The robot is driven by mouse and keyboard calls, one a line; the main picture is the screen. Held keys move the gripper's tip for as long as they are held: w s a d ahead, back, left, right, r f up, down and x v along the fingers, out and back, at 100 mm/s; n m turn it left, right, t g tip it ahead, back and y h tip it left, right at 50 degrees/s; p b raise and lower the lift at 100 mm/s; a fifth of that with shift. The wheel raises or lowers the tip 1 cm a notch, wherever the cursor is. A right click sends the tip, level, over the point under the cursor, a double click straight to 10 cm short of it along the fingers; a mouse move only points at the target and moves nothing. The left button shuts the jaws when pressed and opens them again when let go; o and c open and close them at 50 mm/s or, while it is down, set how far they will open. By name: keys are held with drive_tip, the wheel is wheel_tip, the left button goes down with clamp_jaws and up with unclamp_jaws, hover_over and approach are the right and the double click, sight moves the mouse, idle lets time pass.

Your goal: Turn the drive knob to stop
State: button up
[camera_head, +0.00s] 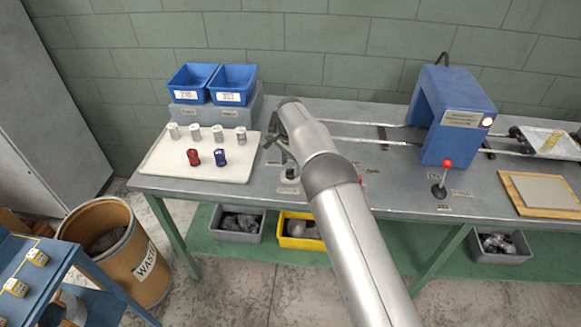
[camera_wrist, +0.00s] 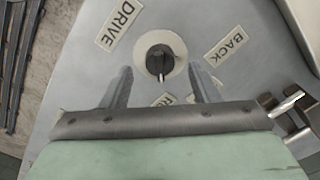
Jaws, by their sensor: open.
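The drive knob (camera_wrist: 160,60) is a black rotary knob with a raised bar on a pale round base, in the upper middle of the wrist view. Its bar runs roughly up and down the picture, with a small light mark near the lower end. A DRIVE label (camera_wrist: 118,24) is at its upper left, a BACK label (camera_wrist: 225,46) at its right. Another label below is partly hidden by my gripper. My gripper (camera_wrist: 162,74) is open, its fingers apart on either side below the knob, not visibly touching it. In the head view my gripper (camera_head: 280,150) is above the bench, near the knob's pale base (camera_head: 289,176).
A white board (camera_head: 200,165) with several cylinders, one red and one blue, lies left of my gripper. Blue bins (camera_head: 232,84) stand behind it. A blue machine housing (camera_head: 455,110) and a red-knobbed lever (camera_head: 443,178) are right. Rods run along the bench behind my arm.

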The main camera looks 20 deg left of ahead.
sight(290, 173)
drive_tip(key=shift+f, duration=1.3)
drive_tip(key=c, duration=1)
